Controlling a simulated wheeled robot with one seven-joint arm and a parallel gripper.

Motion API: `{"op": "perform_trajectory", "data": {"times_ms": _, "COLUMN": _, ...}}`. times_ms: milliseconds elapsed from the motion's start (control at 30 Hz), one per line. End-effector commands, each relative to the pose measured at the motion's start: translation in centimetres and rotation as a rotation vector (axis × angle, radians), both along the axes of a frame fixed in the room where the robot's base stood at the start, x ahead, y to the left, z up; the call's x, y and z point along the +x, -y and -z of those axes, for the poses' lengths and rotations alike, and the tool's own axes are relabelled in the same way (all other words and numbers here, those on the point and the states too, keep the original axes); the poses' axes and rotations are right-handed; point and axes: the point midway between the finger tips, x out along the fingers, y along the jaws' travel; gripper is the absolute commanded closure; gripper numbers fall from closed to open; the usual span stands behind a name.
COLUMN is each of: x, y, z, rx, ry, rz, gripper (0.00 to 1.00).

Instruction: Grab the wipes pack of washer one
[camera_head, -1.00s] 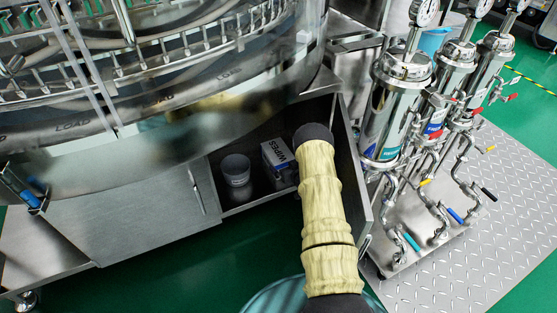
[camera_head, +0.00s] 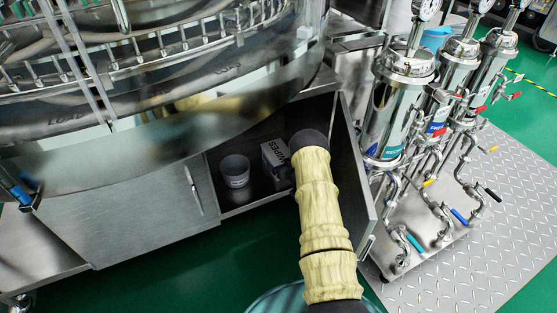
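The wipes pack (camera_head: 274,153), a small grey-white box with dark WIPES lettering, stands inside the open cabinet under the rotary washer (camera_head: 160,150). My arm, in a cream ribbed sleeve, reaches into the cabinet from below. Its dark end, my gripper (camera_head: 288,176), is at the right side of the pack and covers part of it. The fingers are mostly hidden by the wrist and the shade, so I cannot tell whether they are open, or whether they touch the pack.
A grey cup (camera_head: 236,171) stands just left of the pack in the cabinet. The open cabinet door (camera_head: 352,170) is close on my arm's right. A closed door (camera_head: 125,215) is at left. Steel filter housings (camera_head: 398,105) with valves stand beyond the open door.

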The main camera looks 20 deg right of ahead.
Motion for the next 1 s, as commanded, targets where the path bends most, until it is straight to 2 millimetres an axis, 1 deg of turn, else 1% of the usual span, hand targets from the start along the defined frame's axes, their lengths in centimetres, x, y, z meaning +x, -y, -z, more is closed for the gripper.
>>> {"op": "perform_trajectory", "data": {"times_ms": 33, "x": 0.0, "y": 0.0, "z": 0.0, "rx": 0.000, "ry": 0.000, "rz": 0.000, "gripper": 0.35}}
{"op": "perform_trajectory", "data": {"times_ms": 67, "x": 0.0, "y": 0.0, "z": 0.0, "rx": 0.000, "ry": 0.000, "rz": 0.000, "gripper": 0.41}}
{"op": "perform_trajectory", "data": {"times_ms": 300, "x": 0.1, "y": 0.0, "z": -0.2, "rx": 0.000, "ry": 0.002, "rz": 0.000, "gripper": 0.41}}
{"op": "perform_trajectory", "data": {"times_ms": 433, "x": 0.1, "y": 0.0, "z": -1.2, "rx": 0.000, "ry": 0.003, "rz": 0.000, "gripper": 0.41}}
{"op": "perform_trajectory", "data": {"times_ms": 567, "x": 0.1, "y": 0.0, "z": -3.0, "rx": 0.000, "ry": 0.003, "rz": 0.000, "gripper": 0.41}}
{"op": "perform_trajectory", "data": {"times_ms": 800, "x": 0.1, "y": 0.0, "z": -7.7, "rx": 0.000, "ry": 0.003, "rz": 0.000, "gripper": 0.41}}
{"op": "perform_trajectory", "data": {"times_ms": 900, "x": 0.1, "y": 0.0, "z": -9.1, "rx": 0.000, "ry": 0.003, "rz": 0.000, "gripper": 0.41}}
{"op": "perform_trajectory", "data": {"times_ms": 1000, "x": 0.1, "y": 0.0, "z": -10.0, "rx": 0.000, "ry": 0.002, "rz": 0.000, "gripper": 0.41}}
